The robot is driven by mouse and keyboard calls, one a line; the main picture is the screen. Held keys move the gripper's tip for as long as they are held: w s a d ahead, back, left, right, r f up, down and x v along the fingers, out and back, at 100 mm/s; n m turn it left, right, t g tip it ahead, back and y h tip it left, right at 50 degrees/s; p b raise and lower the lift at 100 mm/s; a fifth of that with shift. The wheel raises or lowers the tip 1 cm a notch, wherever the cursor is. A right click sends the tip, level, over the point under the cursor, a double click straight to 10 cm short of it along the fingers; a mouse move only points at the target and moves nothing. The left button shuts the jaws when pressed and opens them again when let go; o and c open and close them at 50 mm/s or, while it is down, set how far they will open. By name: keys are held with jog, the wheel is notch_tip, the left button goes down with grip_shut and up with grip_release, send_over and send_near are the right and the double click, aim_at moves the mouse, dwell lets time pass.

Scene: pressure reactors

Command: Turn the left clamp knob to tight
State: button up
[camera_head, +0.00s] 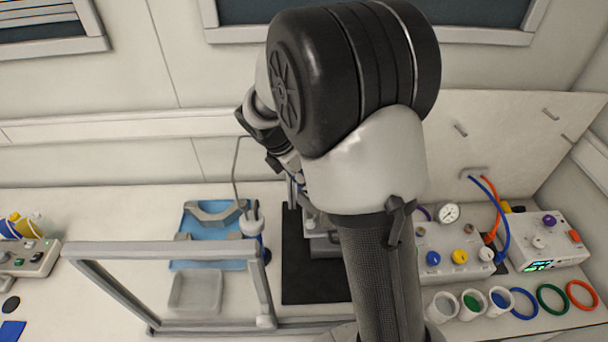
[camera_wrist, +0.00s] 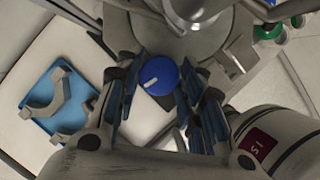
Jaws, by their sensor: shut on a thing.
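The left clamp knob (camera_wrist: 158,77) is a round blue knob with a white pointer mark, seen in the wrist view. It sits below a grey metal reactor part (camera_wrist: 195,15). My gripper (camera_wrist: 160,95) has its dark, blue-padded fingers on either side of the knob and is shut on it. The white mark points to the lower left in the picture. In the head view my arm covers most of the reactor, and the knob and fingertips cannot be made out there.
A blue tray (camera_head: 205,262) holding a grey clamp piece (camera_head: 214,210) lies left of the reactor. A grey frame (camera_head: 165,252) stands in front of it. At the right are a panel with a gauge (camera_head: 448,213), several cups and coloured rings (camera_head: 552,298).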

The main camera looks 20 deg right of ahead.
jog(key=o, duration=1.1)
jog(key=shift+c, duration=0.2)
jog(key=v, duration=1.2)
jog(key=shift+s, duration=0.1)
